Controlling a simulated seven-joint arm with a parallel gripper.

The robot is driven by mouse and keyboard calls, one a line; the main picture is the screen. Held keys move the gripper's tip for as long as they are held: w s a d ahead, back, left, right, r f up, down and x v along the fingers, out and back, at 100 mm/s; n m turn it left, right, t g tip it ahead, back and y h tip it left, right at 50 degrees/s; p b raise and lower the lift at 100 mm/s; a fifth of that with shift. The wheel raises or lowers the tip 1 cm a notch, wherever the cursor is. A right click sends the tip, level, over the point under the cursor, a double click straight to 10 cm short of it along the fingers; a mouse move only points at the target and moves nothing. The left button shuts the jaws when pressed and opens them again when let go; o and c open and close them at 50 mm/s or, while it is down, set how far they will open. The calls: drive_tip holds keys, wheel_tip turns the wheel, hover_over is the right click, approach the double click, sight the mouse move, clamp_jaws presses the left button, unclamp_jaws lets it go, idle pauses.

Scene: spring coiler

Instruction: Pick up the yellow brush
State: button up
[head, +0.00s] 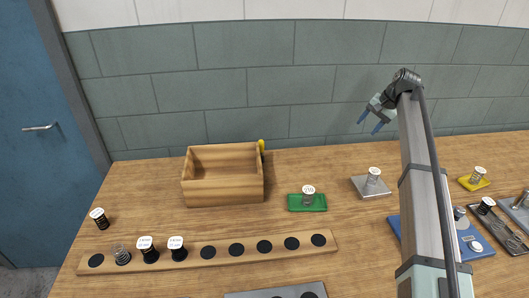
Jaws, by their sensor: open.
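A small yellow thing (261,146) shows behind the right back corner of the wooden box; it may be part of the yellow brush, but most of it is hidden by the box. My gripper (369,124) has blue fingers and is open and empty. It is raised in front of the tiled wall, to the right of the yellow thing and well apart from it.
The open wooden box (223,191) stands at the back left. A green plate (307,202) and a grey plate (371,187) each bear a labelled spring. A wooden rack (210,254) with dark holes lies in front. Trays crowd the right; bare table lies between box and green plate.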

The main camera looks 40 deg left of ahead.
drive_tip(key=s+a+r+n+h, duration=0.1)
drive_tip(key=s+a+n, duration=0.1)
drive_tip(key=s+a, duration=0.55)
drive_tip(key=s+a+r+n+h, duration=0.15)
drive_tip(key=s+a, duration=0.25)
drive_tip(key=a, duration=0.7)
drive_tip(key=n+h, duration=0.2)
hover_over(261, 140)
wheel_tip(261, 140, down, 13)
drive_tip(key=shift+s+r, duration=0.1)
drive_tip(key=shift+r, duration=0.05)
clamp_jaws()
